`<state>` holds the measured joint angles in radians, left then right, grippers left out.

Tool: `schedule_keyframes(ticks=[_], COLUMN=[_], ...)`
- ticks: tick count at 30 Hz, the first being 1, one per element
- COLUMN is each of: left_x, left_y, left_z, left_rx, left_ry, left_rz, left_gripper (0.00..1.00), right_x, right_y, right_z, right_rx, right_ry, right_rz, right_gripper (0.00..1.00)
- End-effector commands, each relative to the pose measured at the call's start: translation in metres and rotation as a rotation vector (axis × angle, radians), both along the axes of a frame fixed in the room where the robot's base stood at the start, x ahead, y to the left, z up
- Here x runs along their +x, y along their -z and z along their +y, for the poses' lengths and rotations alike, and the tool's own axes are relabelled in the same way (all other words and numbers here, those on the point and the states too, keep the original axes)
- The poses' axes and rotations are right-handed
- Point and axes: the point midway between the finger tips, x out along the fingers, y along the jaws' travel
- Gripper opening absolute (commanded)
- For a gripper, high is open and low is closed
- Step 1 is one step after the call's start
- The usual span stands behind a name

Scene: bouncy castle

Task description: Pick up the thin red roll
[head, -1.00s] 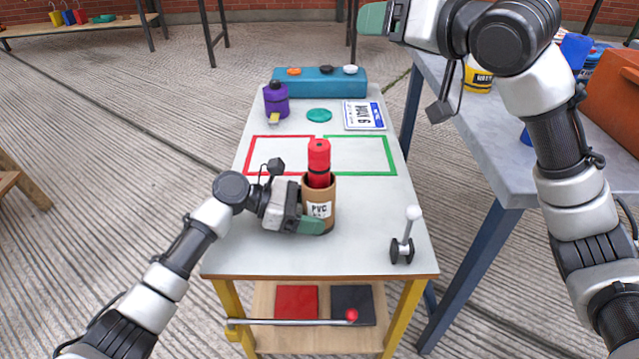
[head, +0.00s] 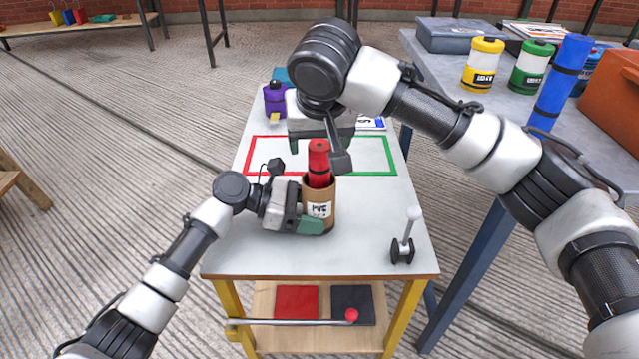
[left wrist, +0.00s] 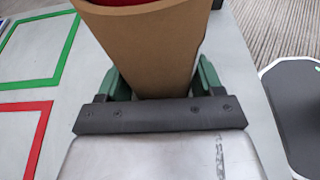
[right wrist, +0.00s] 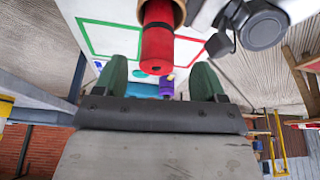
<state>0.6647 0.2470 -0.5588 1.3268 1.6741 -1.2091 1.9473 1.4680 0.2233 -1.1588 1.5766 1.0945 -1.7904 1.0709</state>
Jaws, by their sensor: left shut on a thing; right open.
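The thin red roll (head: 319,160) stands upright with dark bands, its lower part inside a brown cardboard holder (head: 320,208) labelled PVC. My left gripper (head: 312,226) is shut on this holder low down; the left wrist view shows the holder (left wrist: 150,50) between its fingers (left wrist: 161,85). My right gripper (head: 318,147) is open, around or just behind the roll's top in the head view, partly hidden by its own wrist. In the right wrist view the roll (right wrist: 157,48) points towards the space between the open fingers (right wrist: 161,82), with nothing held.
Red (head: 249,155) and green (head: 393,155) outlined zones lie on the table. A purple bottle (head: 276,100) stands at the back left, a small lever (head: 403,240) at the front right.

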Motion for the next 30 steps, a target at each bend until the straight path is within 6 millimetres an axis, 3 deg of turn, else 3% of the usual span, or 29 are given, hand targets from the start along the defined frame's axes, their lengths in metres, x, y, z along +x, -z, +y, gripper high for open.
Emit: schedule_keyframes(ticks=[5, 13, 22, 23, 30], left_x=[0.000, 0.000, 0.000, 0.000, 0.000], left_y=[0.000, 0.000, 0.000, 0.000, 0.000], left_z=[0.000, 0.000, 0.000, 0.000, 0.000], left_rx=[0.000, 0.000, 0.000, 0.000, 0.000], left_ry=[0.000, 0.000, 0.000, 0.000, 0.000], left_rz=[0.001, 0.001, 0.001, 0.001, 0.001], left_gripper=[0.54, 0.54, 0.54, 0.54, 0.54], right_x=[0.004, 0.018, 0.020, 0.020, 0.020], right_y=[0.012, 0.048, 0.054, 0.054, 0.053], right_z=[-0.001, -0.002, -0.001, -0.001, -0.001], right_rx=[-0.001, 0.001, 0.001, 0.001, 0.002], right_ry=[-0.001, 0.000, -0.003, -0.003, -0.003], right_rz=[0.001, 0.000, -0.002, -0.002, -0.002], right_gripper=[0.71, 0.71, 0.71, 0.69, 0.33])
